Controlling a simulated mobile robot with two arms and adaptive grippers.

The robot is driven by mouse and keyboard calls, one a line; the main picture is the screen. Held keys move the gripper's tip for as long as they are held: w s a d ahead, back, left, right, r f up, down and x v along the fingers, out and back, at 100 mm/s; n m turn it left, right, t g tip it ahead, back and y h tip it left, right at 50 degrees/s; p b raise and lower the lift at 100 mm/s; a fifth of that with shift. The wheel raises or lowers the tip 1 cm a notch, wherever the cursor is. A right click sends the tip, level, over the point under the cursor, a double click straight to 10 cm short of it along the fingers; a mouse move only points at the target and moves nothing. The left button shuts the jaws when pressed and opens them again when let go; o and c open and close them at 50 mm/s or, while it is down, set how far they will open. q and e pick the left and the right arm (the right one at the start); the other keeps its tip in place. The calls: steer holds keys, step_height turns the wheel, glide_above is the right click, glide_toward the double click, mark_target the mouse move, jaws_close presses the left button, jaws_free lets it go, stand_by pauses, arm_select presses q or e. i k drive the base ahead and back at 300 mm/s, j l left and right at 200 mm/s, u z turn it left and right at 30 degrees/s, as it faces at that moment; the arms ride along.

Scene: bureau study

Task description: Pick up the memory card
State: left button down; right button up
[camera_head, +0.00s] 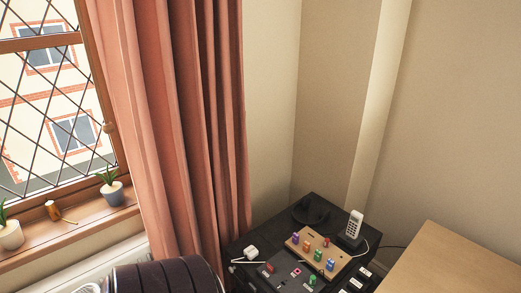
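I cannot make out a memory card for certain. Several small items lie on the black desk (241,246) at the bottom centre, and they are too small to tell apart. A dark grey pad (283,279) there bears a red piece (269,267) and a small pinkish square (296,271). Neither of my grippers is in view.
On the desk are a wooden board (327,246) with coloured pieces, a white cordless phone (354,225) and a small white object (251,252). A dark padded seat (165,277) is at the bottom. A light wooden surface (450,262) is at right. Potted plants (113,193) line the sill.

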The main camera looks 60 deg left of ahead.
mark_target(269, 268)
steer(key=u, duration=1.8)
